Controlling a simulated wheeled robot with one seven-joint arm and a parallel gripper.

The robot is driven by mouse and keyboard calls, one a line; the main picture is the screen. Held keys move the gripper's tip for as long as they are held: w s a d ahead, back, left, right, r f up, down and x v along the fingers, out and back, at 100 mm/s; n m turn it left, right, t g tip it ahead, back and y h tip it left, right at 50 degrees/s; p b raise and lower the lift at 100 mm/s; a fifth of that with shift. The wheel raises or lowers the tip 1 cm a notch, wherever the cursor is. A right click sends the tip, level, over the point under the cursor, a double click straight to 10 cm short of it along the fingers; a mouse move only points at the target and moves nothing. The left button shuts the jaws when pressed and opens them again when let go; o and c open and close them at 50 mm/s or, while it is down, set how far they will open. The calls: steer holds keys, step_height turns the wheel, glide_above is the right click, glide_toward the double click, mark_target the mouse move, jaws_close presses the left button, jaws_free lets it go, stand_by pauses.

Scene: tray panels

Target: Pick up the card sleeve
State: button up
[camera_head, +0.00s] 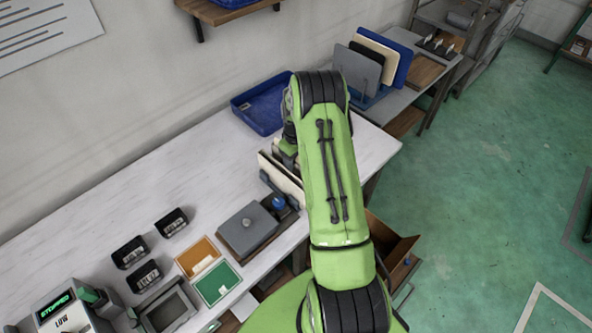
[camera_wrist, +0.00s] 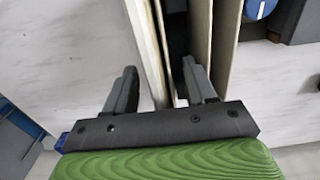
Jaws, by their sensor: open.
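I cannot tell for sure which thing is the card sleeve. A cream upright-walled holder (camera_head: 287,183) stands on the white table, partly hidden behind my arm. In the wrist view, thin cream upright panels (camera_wrist: 228,45) stand side by side with a dark gap between them. My gripper (camera_wrist: 159,88) is open, with one finger left of the leftmost cream panel (camera_wrist: 147,45) and the other finger in among the panels to the right. The fingers are not closed on anything. In the head view my arm hides most of the gripper.
A blue tray (camera_head: 240,111) lies behind the holder. A grey lidded box (camera_head: 235,236) and a blue round knob (camera_head: 278,203) stand in front of it. The table's back left is bare.

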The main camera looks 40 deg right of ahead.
jaws_close()
steer(key=shift+r, duration=0.15)
